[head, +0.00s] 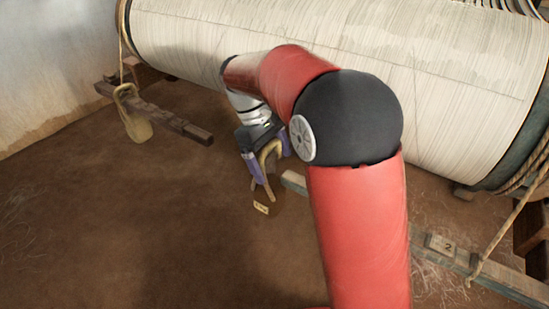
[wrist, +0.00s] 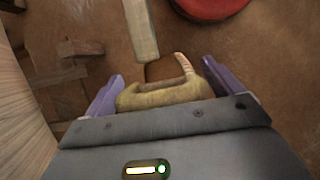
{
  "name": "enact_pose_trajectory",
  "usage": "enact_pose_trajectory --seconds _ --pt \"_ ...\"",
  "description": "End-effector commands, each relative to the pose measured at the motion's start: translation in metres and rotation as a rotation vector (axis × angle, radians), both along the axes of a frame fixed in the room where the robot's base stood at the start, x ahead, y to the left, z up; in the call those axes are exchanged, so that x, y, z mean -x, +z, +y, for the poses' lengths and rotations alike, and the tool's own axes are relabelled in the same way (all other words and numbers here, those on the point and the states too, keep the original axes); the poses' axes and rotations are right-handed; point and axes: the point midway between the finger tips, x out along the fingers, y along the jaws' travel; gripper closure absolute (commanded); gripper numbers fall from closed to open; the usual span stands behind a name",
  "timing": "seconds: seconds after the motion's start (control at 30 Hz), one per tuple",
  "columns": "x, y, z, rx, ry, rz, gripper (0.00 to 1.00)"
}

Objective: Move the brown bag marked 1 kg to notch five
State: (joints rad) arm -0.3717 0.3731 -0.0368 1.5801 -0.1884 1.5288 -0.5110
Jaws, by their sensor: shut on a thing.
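My gripper (head: 262,172) hangs below my bent arm near the middle of the head view. Its purple fingers are shut on a tan-brown bag (head: 270,158), held in the air. Notch five is not readable.
Another tan bag (head: 136,115) hangs on the left beam (head: 170,122). The large white-threaded roller (head: 450,60) spans the back. The earth floor (head: 120,230) at front left is clear.

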Motion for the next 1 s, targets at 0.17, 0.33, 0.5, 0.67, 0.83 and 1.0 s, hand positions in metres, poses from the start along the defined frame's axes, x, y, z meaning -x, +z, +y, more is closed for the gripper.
enact_pose_trajectory --seconds 0.17,0.33,0.5,0.67,0.83,1.0 --pt "0.011 -0.001 0.009 -0.001 0.002 -0.002 0.79" --pt "0.021 0.000 0.018 -0.001 0.001 -0.003 0.79" --pt "0.032 0.002 0.025 -0.001 0.000 -0.002 0.79" --pt "0.041 0.004 0.033 -0.001 0.002 -0.003 0.79" --pt "0.051 0.005 0.041 0.000 0.002 -0.002 0.79" --pt "0.061 0.007 0.050 0.000 0.001 -0.003 0.79"
